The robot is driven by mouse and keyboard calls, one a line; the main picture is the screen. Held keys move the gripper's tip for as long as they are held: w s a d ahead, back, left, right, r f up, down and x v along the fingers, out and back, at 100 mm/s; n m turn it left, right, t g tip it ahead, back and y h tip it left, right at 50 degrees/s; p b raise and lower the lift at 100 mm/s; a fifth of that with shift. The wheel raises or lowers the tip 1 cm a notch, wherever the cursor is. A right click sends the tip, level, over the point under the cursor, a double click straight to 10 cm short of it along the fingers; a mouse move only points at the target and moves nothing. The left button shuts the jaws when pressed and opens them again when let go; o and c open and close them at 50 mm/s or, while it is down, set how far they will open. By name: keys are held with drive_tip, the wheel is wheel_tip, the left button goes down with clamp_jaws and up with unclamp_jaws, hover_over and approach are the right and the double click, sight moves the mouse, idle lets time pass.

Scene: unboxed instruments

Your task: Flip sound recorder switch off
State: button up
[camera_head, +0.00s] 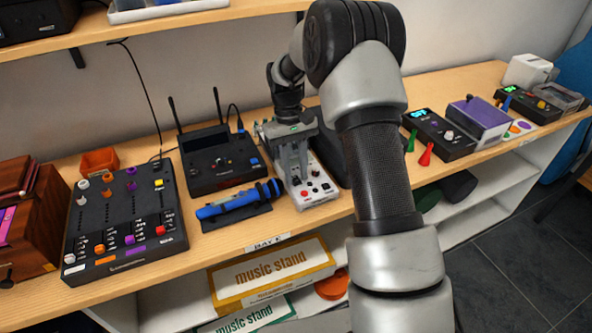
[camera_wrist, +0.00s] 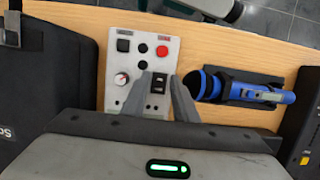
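A light grey control box (camera_head: 318,192), apparently the sound recorder, lies on the wooden shelf below my gripper (camera_head: 293,172). Its labels are too small to read. In the wrist view the box (camera_wrist: 123,58) shows a red button, several black buttons, a knob (camera_wrist: 122,79) and a small black rocker switch (camera_wrist: 158,83). My gripper (camera_wrist: 160,79) points down at the box with two grey fingers apart. The rocker switch shows in the gap between the fingertips. I cannot tell whether they touch the panel. Nothing is held. The lower part of the box is hidden by my gripper.
A blue cylindrical device (camera_head: 238,200) lies in a dark cradle close beside the box. A black receiver with antennas (camera_head: 218,160) and a mixer (camera_head: 125,222) stand further left. A black device (camera_head: 438,137) with red and green pieces is to the right.

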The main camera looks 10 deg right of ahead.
drive_tip(key=shift+o, duration=0.4)
drive_tip(key=d+p+v, duration=0.1)
drive_tip(key=v, duration=1.6)
drive_tip(key=shift+a+r, duration=0.25)
drive_tip(key=shift+a, duration=0.25)
